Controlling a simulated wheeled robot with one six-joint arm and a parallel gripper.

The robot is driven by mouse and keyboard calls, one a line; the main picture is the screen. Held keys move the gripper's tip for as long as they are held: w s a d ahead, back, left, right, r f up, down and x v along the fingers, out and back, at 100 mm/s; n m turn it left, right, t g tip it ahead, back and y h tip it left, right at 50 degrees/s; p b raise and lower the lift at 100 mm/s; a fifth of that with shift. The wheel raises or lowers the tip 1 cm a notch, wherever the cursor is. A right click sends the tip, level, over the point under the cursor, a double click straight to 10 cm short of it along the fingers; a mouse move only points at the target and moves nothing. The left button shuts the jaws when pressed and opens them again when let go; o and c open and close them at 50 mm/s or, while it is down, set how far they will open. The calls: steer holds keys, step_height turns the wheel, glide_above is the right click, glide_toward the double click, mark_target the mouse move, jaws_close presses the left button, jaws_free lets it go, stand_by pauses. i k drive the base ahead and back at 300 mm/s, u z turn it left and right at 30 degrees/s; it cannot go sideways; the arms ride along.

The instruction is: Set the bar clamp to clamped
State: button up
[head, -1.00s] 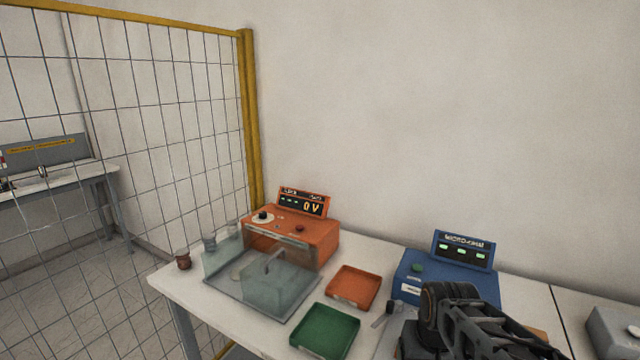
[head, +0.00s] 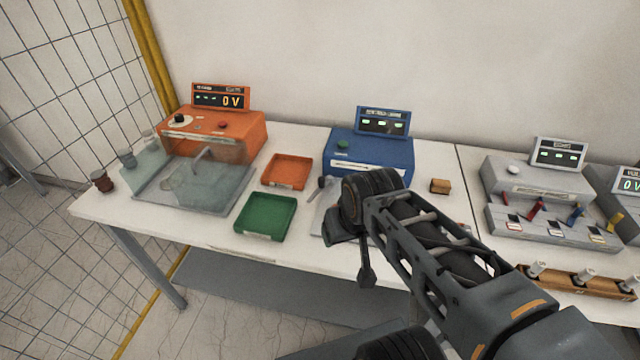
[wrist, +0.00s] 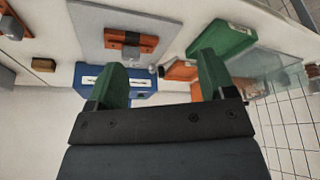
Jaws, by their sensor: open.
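My gripper (wrist: 161,78) shows in the wrist view with its two green fingers wide apart and nothing between them. A grey plate (wrist: 91,20) carries an orange-brown block (wrist: 118,36) with dark metal parts across it. This may be the bar clamp, but I cannot tell its setting. It lies beyond the fingertips, towards the top of the picture, apart from them. In the head view my arm covers most of this plate (head: 318,221), and a small dark-handled lever (head: 320,187) shows at its left.
The bench holds an orange unit (head: 235,128) with a clear enclosure, an orange tray (head: 287,171), a green tray (head: 265,216), a blue unit (head: 370,157) and a small wooden block (head: 440,186). Grey instruments (head: 540,190) and a wooden rack (head: 575,286) stand right. A mesh fence (head: 70,90) is left.

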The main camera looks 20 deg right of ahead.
mark_target(323, 182)
steer(key=k, duration=1.35)
steer(key=u, duration=0.6)
steer(key=i, duration=1.15)
steer(key=z, duration=0.5)
steer(key=i, duration=0.5)
steer(key=z, duration=0.5)
